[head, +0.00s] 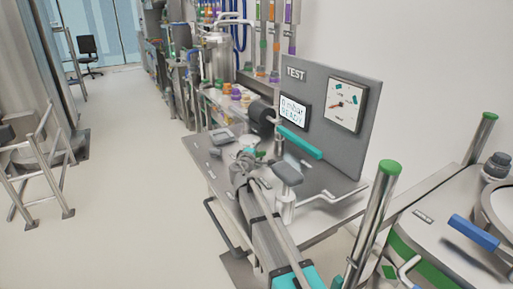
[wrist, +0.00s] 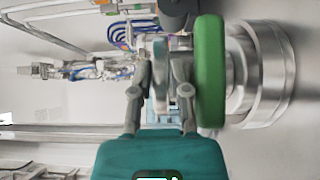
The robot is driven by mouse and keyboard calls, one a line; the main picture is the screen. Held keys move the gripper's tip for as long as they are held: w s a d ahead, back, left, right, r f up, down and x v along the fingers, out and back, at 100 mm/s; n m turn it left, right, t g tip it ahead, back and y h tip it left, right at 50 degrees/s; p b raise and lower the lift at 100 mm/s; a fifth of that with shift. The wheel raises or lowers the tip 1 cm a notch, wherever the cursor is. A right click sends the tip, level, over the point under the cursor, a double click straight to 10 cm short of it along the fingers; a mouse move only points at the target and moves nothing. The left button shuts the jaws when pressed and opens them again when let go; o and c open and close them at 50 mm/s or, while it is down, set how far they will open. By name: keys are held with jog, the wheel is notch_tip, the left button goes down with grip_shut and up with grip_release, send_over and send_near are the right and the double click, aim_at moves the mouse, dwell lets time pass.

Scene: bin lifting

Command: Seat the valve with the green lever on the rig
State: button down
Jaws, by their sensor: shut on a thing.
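My gripper (head: 243,168) is over the grey test bench, in front of the TEST panel. In the wrist view my gripper (wrist: 160,98) has its two grey fingers closed around a grey part of the valve. The green lever (wrist: 211,72) lies just right of the right finger, and the round silver body (wrist: 262,74) is beyond it to the right. In the head view only a small green patch of the lever (head: 262,153) shows by my gripper; most of the valve is hidden. I cannot tell whether the valve touches the rig (head: 330,185).
The TEST panel (head: 345,150) stands at the back with a screen reading 0 mbar READY and a dial. A teal bar (head: 300,142) sits before it. A grey-topped silver fitting (head: 287,174) stands right of my gripper. A green-topped post (head: 376,205) is at front right.

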jog(key=c, duration=0.6)
grip_release()
jog(key=shift+r, duration=0.1)
jog(key=shift+o, duration=0.4)
jog(key=shift+c, duration=0.2)
jog(key=shift+o, duration=1.3)
jog(key=shift+s, duration=0.15)
jog(key=shift+o, duration=0.2)
jog(key=shift+r, duration=0.15)
jog(key=shift+o, duration=0.8)
jog(key=shift+r+p, duration=0.35)
jog(key=shift+p, duration=0.15)
notch_tip(320, 180, up, 8)
jog(key=p, duration=0.8)
